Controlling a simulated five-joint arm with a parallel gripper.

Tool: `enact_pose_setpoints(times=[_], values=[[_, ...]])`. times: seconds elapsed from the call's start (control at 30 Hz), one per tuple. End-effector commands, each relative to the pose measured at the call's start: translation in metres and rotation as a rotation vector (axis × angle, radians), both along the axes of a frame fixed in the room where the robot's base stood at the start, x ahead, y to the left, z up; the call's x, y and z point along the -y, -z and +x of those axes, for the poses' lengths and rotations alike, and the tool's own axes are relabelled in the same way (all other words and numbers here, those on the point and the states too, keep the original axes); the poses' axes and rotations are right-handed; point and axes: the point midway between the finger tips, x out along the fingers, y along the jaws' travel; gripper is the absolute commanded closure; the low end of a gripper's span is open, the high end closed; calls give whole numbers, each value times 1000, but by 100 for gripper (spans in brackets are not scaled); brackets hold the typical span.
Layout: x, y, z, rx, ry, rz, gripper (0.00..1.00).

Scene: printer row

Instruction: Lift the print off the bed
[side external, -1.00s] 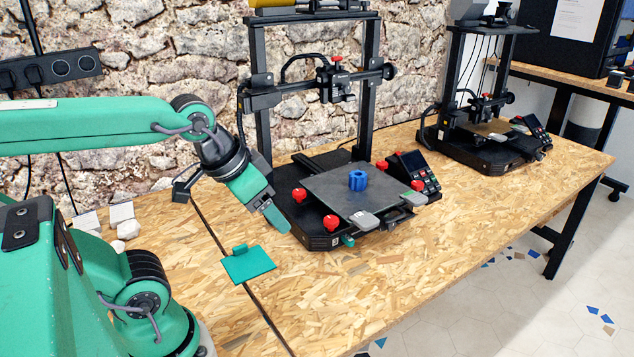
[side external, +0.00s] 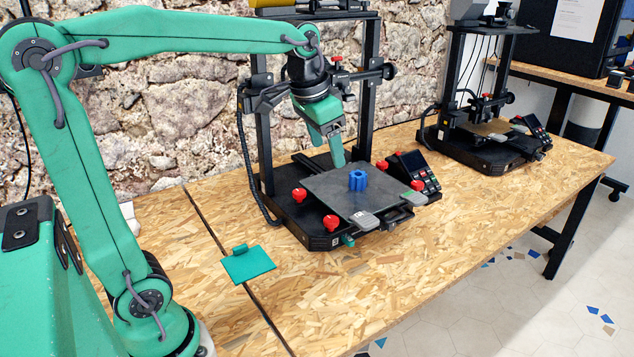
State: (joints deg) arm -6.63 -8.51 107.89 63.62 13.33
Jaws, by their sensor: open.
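The print is a small blue ribbed piece (side external: 357,180) standing on the dark bed (side external: 335,199) of the nearer printer. My gripper (side external: 338,160) points down above the back part of the bed, up and to the left of the print in the picture. It is open and empty, and apart from the print. One finger partly hides the other from this side.
The nearer printer's black frame (side external: 262,150) stands around and behind my gripper. Red knobs (side external: 331,222) sit at the bed corners. A control screen (side external: 413,172) is to the right. A green plate (side external: 248,264) lies on the table at the left front. A second printer (side external: 485,140) stands farther right.

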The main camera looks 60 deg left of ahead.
Motion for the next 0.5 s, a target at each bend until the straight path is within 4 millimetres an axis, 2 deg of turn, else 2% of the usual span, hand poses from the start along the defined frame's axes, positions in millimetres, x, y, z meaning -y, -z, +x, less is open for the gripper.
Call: enact_pose_setpoints(times=[0.03,0.27,0.5], values=[[-5,1,12,-15,4,2,32],[-25,6,57,-73,35,10,32],[-49,22,102,-133,71,14,32]])
